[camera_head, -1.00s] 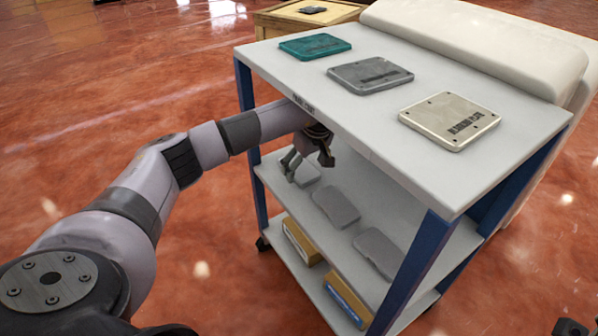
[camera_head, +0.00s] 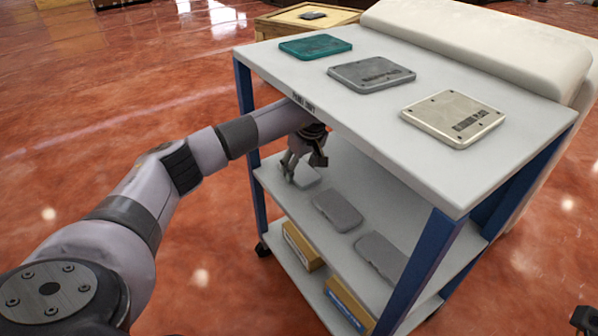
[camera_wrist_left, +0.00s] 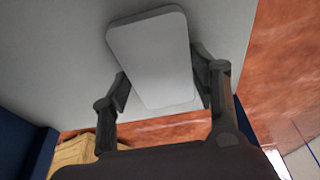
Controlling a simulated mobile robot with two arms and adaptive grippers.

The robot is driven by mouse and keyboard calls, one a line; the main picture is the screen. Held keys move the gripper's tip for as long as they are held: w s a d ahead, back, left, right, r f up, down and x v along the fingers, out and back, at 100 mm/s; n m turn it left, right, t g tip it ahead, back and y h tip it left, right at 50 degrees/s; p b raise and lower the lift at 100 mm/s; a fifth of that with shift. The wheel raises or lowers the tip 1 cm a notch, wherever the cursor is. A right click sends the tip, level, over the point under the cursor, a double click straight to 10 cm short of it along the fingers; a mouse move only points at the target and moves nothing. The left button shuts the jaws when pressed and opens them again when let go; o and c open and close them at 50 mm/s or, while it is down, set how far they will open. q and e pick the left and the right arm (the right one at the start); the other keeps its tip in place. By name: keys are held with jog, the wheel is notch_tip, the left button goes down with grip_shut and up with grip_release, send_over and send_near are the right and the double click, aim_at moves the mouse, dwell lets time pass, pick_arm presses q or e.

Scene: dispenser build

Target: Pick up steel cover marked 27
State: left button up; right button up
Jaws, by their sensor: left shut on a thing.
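Three plain grey covers lie in a row on the cart's middle shelf; I can read no 27 on any of them. My left gripper (camera_head: 302,165) reaches in under the top shelf and is shut on the farthest grey cover (camera_head: 306,178). In the left wrist view this cover (camera_wrist_left: 155,60) sits between the two fingers (camera_wrist_left: 160,92), one at each side edge. It appears to lie on or just above the shelf; I cannot tell which. The middle grey cover (camera_head: 338,210) and the nearest grey cover (camera_head: 381,257) lie apart from the gripper.
The cart's top (camera_head: 290,73) overhangs my left wrist and holds a teal plate (camera_head: 315,46), a dark grey plate (camera_head: 370,75) and a cream plate (camera_head: 453,118). Boxes (camera_head: 302,246) stand on the bottom shelf. A blue post (camera_head: 420,265) rises at the near corner.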

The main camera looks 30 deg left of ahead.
pick_arm(q)
jog(key=c, duration=0.5)
jog(key=shift+c, duration=0.2)
jog(key=shift+r, duration=0.15)
